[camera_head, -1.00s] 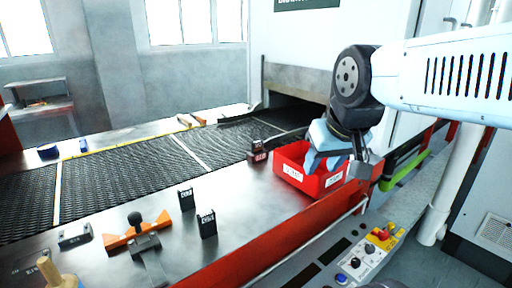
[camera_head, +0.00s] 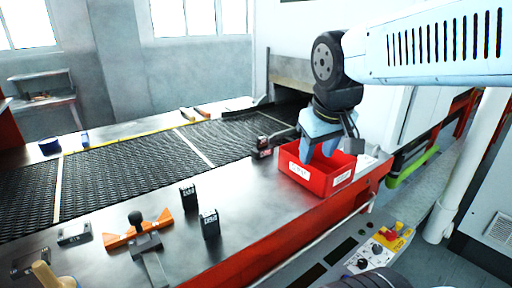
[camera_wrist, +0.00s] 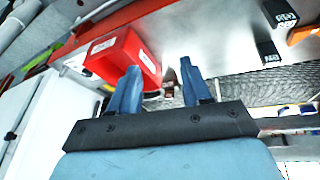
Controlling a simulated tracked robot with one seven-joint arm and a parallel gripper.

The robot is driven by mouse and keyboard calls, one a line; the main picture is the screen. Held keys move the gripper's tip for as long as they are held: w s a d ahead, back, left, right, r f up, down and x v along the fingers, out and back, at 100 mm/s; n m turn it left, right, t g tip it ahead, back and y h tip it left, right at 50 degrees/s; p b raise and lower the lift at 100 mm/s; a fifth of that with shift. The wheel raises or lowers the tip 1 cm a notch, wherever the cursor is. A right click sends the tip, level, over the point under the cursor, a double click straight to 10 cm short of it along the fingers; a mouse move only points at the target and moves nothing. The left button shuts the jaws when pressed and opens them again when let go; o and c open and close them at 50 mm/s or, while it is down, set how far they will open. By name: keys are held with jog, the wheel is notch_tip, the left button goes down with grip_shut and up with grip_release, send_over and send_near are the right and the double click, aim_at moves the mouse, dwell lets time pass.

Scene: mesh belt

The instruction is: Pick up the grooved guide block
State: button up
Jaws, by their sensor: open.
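Several small blocks lie on the metal table; I cannot tell for sure which is the grooved guide block. Two upright black labelled blocks stand mid-table, one at the back (camera_head: 188,197) and one nearer (camera_head: 210,223). A low grey-black block (camera_head: 75,234) lies at the left. A dark block with a reddish label (camera_head: 263,147) stands by the belt, left of the red bin (camera_head: 334,183); it shows partly between my fingers in the wrist view (camera_wrist: 168,92). My gripper (camera_head: 318,152) has blue fingers, open and apart, with nothing between them, over the bin's back left part.
An orange clamp-like piece with a black knob (camera_head: 136,219) and a wooden-handled tool (camera_head: 44,273) lie at front left. The black mesh belt (camera_head: 130,165) runs behind the blocks. A control panel (camera_head: 382,247) is at front right.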

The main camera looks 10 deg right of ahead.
jog(key=w+f+n+g+h, duration=0.1)
jog(key=w+n+g+h, duration=0.25)
jog(key=w+n, duration=0.4)
jog(key=n+t+h, duration=0.5)
jog(key=n+h, duration=0.4)
jog(key=n, duration=0.5)
send_near(258, 140)
jog(key=shift+m, duration=0.25)
jog(key=x, duration=0.7)
jog(key=shift+s+f, duration=0.15)
jog(key=shift+f, duration=0.15)
jog(key=shift+r+x, duration=0.15)
jog(key=shift+x, duration=1.15)
jog(key=shift+r+x, duration=0.15)
jog(key=shift+x, duration=1.15)
jog(key=shift+c, duration=0.4)
grip_shut()
